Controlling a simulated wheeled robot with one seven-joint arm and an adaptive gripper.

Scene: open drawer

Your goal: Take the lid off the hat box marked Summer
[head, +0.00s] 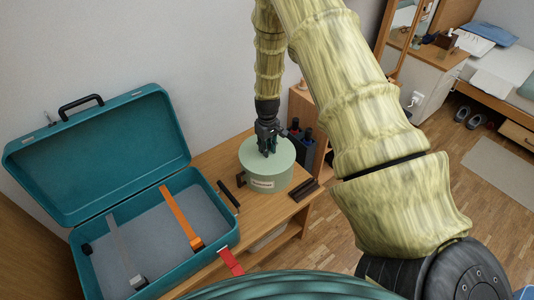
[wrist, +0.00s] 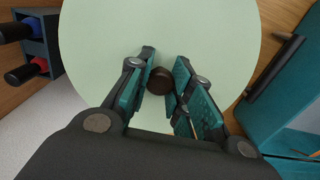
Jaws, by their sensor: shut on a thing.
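The round pale green hat box (head: 267,180) stands on the wooden table, with a light label (head: 262,184) on its front that is too small to read. Its lid (head: 278,152) sits on top, and the lid fills much of the wrist view (wrist: 240,30). A dark round knob (wrist: 160,80) is at the lid's middle. My gripper (head: 267,150) points down over the lid and is shut on the knob. In the wrist view my gripper's teal finger pads (wrist: 162,88) stand on either side of the knob.
An open teal suitcase (head: 160,273) with an orange strap (head: 181,217) stands left of the box. A dark bar (head: 228,194) lies between them. Dark blocks (head: 303,190) lie right of the box. A dark blue holder with bottles (head: 305,150) stands behind right.

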